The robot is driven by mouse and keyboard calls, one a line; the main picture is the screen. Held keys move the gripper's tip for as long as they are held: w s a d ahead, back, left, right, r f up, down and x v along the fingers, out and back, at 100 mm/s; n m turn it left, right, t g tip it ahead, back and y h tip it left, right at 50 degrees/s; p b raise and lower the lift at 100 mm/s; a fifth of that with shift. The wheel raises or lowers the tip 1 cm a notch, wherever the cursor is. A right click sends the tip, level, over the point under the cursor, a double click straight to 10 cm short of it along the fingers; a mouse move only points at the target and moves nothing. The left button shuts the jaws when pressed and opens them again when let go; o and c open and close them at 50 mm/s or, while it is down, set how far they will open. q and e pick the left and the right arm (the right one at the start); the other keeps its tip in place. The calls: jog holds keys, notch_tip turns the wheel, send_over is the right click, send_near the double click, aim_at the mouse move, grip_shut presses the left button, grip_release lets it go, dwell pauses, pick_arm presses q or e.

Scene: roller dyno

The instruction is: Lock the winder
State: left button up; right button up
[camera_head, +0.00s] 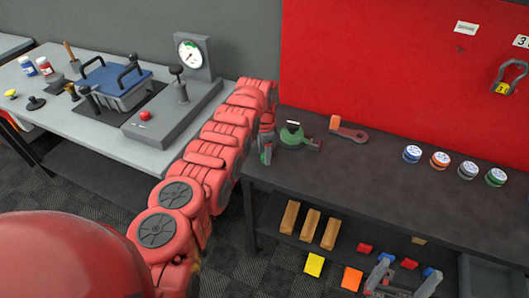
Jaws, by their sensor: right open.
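A green rounded device (293,136), which looks like the winder, stands near the left end of the dark bench, with a dark knob and light top. A small reddish part shows at its right side. My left arm reaches across the gap between the benches to its left side. My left gripper (266,151) points down there, close beside the green device; I cannot tell whether they touch, and its jaw gap is hidden. My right gripper (402,280) is low at the bottom edge, in front of the dark bench, open and apart from the winder.
A red-handled tool (349,133) lies right of the winder. Several round tins (440,160) line the back of the dark bench (380,180). Wooden blocks (310,226) and coloured pieces sit on the lower shelf. A gauge stand (192,58) and blue-lidded box (113,80) occupy the left bench.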

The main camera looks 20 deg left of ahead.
pick_arm(q)
jog(key=shift+r, duration=0.1)
notch_tip(320, 180, up, 17)
jog(key=b, duration=0.1)
jog(key=shift+r+b, duration=0.15)
jog(key=shift+b, duration=0.2)
dwell(0.6)
